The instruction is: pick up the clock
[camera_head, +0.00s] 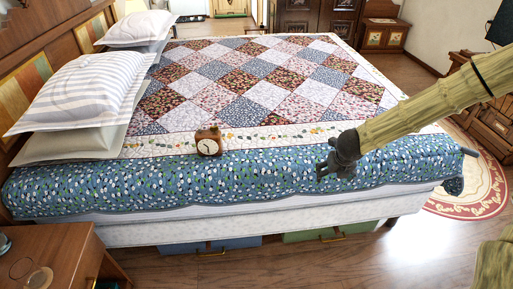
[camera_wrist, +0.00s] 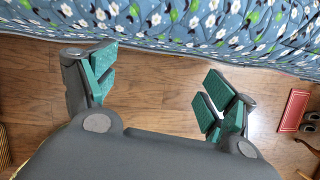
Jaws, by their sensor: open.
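The clock (camera_head: 209,142) is a small brown alarm clock with a pale round face. It stands on the bed (camera_head: 255,180), near the edge of the blue floral quilt, in the head view. My gripper (camera_head: 336,170) is to the right of the clock, beside the bed's near edge, clearly apart from it. In the wrist view my gripper (camera_wrist: 155,88) is open and empty, with its teal finger pads spread wide. The clock is not in the wrist view, which shows wooden floor and the blue quilt.
Striped pillows (camera_head: 82,90) lie at the left of the bed. A wooden nightstand (camera_head: 50,255) stands at the lower left. Drawers (camera_head: 327,233) show under the bed. A dresser (camera_head: 488,120) and a round rug (camera_head: 475,195) are at the right. The quilt around the clock is clear.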

